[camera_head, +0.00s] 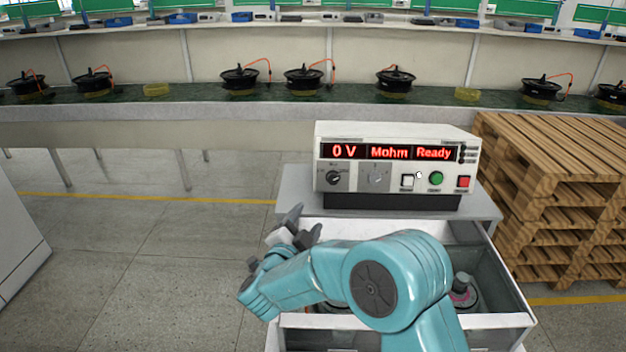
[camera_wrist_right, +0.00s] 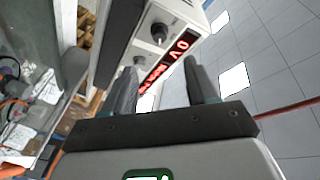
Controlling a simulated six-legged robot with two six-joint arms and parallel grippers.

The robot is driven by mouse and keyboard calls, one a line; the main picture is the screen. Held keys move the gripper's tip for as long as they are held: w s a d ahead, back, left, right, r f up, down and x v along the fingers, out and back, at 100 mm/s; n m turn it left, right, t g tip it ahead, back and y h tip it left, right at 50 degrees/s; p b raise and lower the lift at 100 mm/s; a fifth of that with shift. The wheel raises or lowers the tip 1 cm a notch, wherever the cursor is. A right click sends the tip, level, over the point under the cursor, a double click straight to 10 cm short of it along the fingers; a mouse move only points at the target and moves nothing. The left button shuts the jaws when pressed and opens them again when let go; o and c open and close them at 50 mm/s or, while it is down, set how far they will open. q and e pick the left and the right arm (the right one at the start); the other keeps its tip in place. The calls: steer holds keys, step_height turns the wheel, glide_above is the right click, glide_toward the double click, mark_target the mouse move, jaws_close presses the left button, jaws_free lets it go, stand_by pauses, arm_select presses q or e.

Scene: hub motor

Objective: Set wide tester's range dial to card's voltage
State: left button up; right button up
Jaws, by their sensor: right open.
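The wide tester (camera_head: 396,165) is a white box on a grey stand, with red displays reading "0 V", "Mohm" and "Ready". Its black range dial (camera_head: 333,178) is at the left of the front panel, under the "0 V" display. A second, pale knob (camera_head: 377,179) sits to its right. My right gripper (camera_head: 300,224) is open and empty, below and left of the dial, apart from the tester. The right wrist view shows the tester (camera_wrist_right: 131,43) beyond the open fingers (camera_wrist_right: 165,88), with a dark knob (camera_wrist_right: 158,33). I cannot make out a card. My left gripper is not in view.
An open drawer (camera_head: 514,318) below the tester holds parts, partly hidden by my right arm. Stacked wooden pallets (camera_head: 560,200) stand close on the right. A conveyor (camera_head: 200,108) with several hub motors runs behind.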

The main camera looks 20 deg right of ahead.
steer(key=p, duration=0.5)
glide_toward(332, 181)
steer(key=x, duration=0.9)
steer(key=shift+s, duration=0.1)
steer(key=shift+s+a+r, duration=0.1)
steer(key=c, duration=1.1)
